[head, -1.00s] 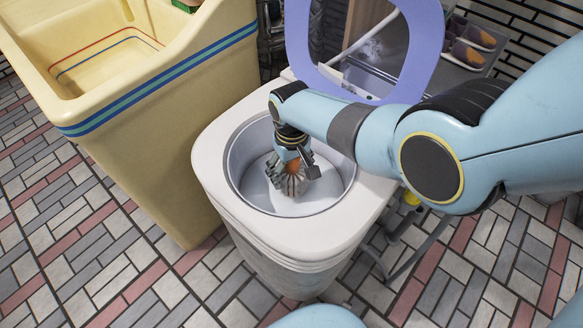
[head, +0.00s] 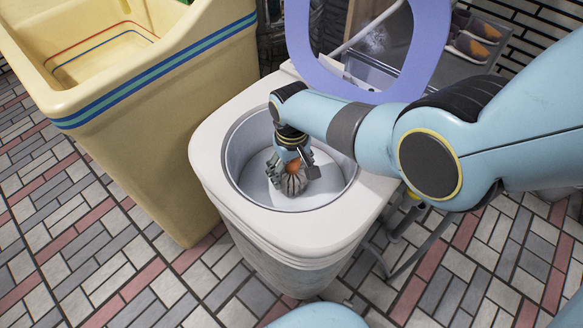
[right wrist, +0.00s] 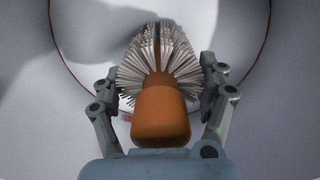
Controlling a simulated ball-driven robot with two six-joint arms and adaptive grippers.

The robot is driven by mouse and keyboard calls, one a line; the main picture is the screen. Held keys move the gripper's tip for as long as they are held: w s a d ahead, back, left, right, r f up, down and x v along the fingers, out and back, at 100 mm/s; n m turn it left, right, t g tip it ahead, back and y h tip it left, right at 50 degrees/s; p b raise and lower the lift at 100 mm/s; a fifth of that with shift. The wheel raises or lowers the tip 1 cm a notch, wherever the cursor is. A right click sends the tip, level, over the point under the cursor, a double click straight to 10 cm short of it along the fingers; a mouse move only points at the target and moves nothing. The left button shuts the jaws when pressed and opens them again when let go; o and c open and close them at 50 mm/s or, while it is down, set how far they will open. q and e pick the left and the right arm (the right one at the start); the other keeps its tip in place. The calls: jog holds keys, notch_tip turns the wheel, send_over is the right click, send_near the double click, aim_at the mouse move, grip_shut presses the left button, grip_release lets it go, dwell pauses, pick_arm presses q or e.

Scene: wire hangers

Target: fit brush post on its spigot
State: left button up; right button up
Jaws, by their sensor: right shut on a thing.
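The brush post has grey-white bristles (head: 291,184) and an orange end, and is inside the round tub (head: 239,150) of the white washing machine. My right gripper (head: 296,178) reaches down into the tub and is shut on the brush post. In the right wrist view, the orange end (right wrist: 160,113) is nearest the camera, between the two fingers, and the bristles (right wrist: 160,52) fan out beyond it. The spigot is hidden behind the brush post, so I cannot tell whether they touch. My left gripper is out of view.
The white machine rim (head: 220,188) surrounds the tub close to my right arm. A purple-framed lid (head: 432,38) stands raised behind it. A cream basin (head: 150,120) stands to the left. A grey hose (head: 408,268) runs along the machine's right side.

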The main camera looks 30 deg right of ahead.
jog(key=o, duration=1.2)
notch_tip(320, 180, up, 12)
